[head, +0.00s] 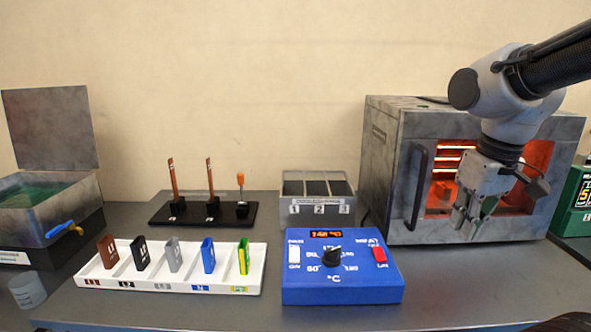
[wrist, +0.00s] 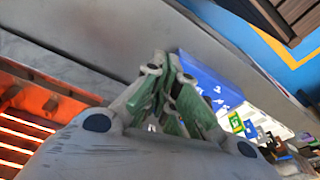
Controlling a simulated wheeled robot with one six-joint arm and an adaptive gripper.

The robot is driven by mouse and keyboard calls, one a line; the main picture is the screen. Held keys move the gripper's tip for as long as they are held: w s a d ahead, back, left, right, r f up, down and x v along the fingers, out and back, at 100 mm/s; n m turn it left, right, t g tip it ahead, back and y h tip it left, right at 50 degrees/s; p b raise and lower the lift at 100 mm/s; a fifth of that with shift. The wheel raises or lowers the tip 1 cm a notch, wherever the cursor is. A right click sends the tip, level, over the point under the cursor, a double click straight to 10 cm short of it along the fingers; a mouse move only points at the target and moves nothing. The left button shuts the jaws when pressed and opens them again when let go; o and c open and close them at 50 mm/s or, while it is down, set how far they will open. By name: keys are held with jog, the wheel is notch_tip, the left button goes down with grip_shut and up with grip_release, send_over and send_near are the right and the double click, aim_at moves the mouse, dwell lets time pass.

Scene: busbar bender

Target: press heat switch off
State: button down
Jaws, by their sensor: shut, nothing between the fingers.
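The blue control box (head: 340,280) stands on the bench in the middle of the head view. I cannot read which one is the heat switch. My gripper (head: 466,228) is shut and empty, pointing down before the glowing oven (head: 393,190), to the right of the box and apart from it. In the wrist view my closed fingers (wrist: 165,110) partly cover the blue box (wrist: 212,88).
A white tray (head: 255,275) with several coloured pieces lies left of the box. Behind are a numbered grey bin (head: 318,213) and a black stand (head: 190,213) with upright bars. An open metal tank (head: 85,195) stands far left. A green device (head: 575,205) is far right.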

jog(key=c, duration=1.9)
grip_release()
jog(key=s+d+r+m+t, duration=0.2)
jog(key=s+d, duration=0.3)
jog(key=shift+s+d+m, duration=0.25)
jog(key=shift+m, duration=0.15)
jog(key=o, duration=0.3)
jog(key=shift+d+r, duration=0.1)
jog(key=o, duration=0.4)
jog(key=shift+w+a, duration=0.1)
jog(key=shift+a, duration=0.1)
jog(key=shift+c, duration=0.2)
jog(key=g, duration=0.4)
send_near(382, 260)
jog(key=shift+w+a+n, duration=0.15)
jog(key=shift+a+n, duration=0.1)
jog(key=shift+n, duration=0.05)
jog(key=shift+s, duration=0.2)
notch_tip(382, 260, down, 8)
jog(key=shift+d, duration=0.1)
